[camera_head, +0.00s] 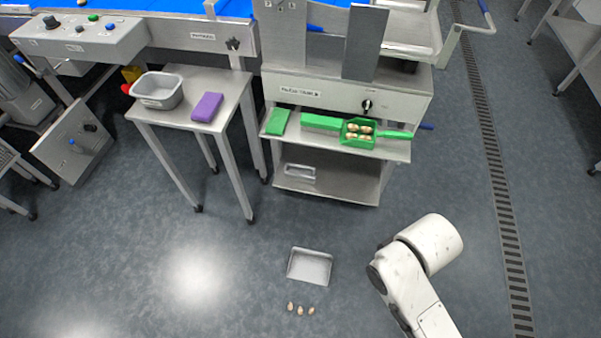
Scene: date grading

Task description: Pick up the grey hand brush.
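I cannot make out a grey hand brush anywhere in the head view. A shallow light-grey pan (310,266), like a dustpan, lies on the floor at the lower middle. Several small brown dates (300,310) lie on the floor just in front of it. My white arm comes in at the lower right, to the right of the pan. My gripper is out of the picture, so its state is hidden.
A steel side table (176,119) holds a grey tub (158,90) and a purple block (207,106). A shelf under the machine holds a green scoop (353,140) with dates and green blocks (321,122). A floor drain (500,190) runs at right. The middle floor is mostly clear.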

